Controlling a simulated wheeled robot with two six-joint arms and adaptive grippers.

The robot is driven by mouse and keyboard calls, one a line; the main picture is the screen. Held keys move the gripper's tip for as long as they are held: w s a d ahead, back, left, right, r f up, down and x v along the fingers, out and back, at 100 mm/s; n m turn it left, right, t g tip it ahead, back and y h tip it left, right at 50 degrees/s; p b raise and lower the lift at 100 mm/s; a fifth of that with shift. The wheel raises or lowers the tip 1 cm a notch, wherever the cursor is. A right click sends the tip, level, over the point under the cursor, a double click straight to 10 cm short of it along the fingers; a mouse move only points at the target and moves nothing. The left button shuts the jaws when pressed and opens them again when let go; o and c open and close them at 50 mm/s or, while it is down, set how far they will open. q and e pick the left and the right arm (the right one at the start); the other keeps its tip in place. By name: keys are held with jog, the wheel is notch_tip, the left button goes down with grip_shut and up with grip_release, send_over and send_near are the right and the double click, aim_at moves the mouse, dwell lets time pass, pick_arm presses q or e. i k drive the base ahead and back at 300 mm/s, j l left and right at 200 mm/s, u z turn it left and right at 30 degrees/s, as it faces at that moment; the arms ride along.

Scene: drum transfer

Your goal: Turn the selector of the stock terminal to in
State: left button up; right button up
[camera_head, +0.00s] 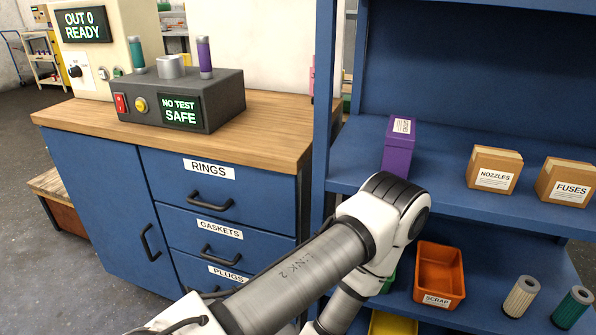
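The stock terminal (120,25) is a cream box at the back left of the wooden counter. Its dark screen (84,25) reads "OUT 0 READY" in green. A black round selector knob (75,71) sits on a white plate low on its front; its fine pointing is too small to tell. One of my arms crosses the lower middle of the view, with its elbow in front of the blue shelf. Neither gripper shows, and nothing of mine touches the terminal.
A dark grey tester (222,95) reading "NO TEST SAFE" stands right of the terminal, with upright cylinders on top. The blue shelf holds a purple box (398,146), cartons (494,168) and an orange scrap bin (439,272). The counter's front strip (262,135) is bare.

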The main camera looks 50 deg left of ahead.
aim_at(76, 72)
jog(key=k+j+u, duration=0.1)
jog(key=u, duration=1.55)
